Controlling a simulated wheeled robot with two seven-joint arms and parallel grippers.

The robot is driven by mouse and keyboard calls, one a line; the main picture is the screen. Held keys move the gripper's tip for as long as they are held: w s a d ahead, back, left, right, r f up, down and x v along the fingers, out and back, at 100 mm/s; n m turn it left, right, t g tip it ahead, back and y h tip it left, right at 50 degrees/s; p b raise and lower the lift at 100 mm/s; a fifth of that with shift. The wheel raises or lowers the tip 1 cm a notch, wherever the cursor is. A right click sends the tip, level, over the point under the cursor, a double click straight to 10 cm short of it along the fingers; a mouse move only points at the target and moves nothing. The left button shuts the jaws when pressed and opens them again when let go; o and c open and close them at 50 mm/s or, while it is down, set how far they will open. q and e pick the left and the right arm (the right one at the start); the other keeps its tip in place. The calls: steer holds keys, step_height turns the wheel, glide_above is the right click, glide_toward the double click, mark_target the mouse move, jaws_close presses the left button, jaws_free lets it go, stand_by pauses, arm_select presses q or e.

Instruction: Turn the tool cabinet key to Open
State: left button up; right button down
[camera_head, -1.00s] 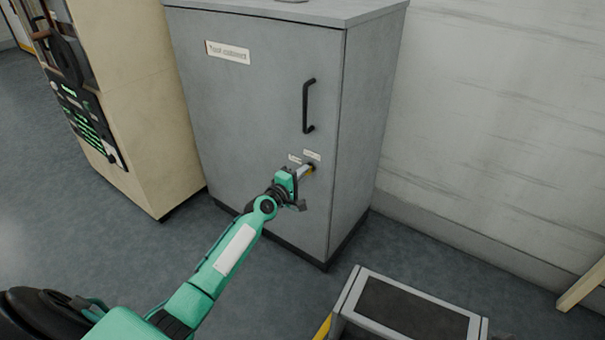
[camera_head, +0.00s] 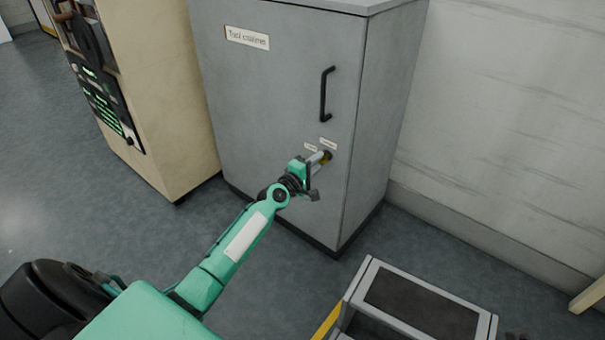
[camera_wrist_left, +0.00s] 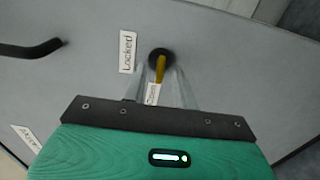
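The grey tool cabinet (camera_head: 275,100) stands ahead with its door closed. Its black lock (camera_wrist_left: 160,56) holds a yellow key (camera_wrist_left: 160,70), also seen in the head view (camera_head: 325,158). A "Locked" label (camera_wrist_left: 127,52) sits beside the lock in the wrist view, and an "Open" label (camera_wrist_left: 153,94) shows between my fingers. The key's visible part points towards "Open" in that view; its exact turn is hard to tell. My left gripper (camera_head: 317,165) is at the lock, its fingers closed around the key. My right gripper is not in view.
A black door handle (camera_head: 326,94) is above the lock. A beige machine (camera_head: 165,95) stands left of the cabinet. A grey step stool (camera_head: 425,305) with a dark top is at the lower right. A pale wall is at the right. Floor shows between them.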

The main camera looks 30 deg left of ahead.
arm_select(q)
steer(key=s+a+p, duration=0.1)
steer(key=s, duration=1.2)
steer(key=shift+a, duration=0.4)
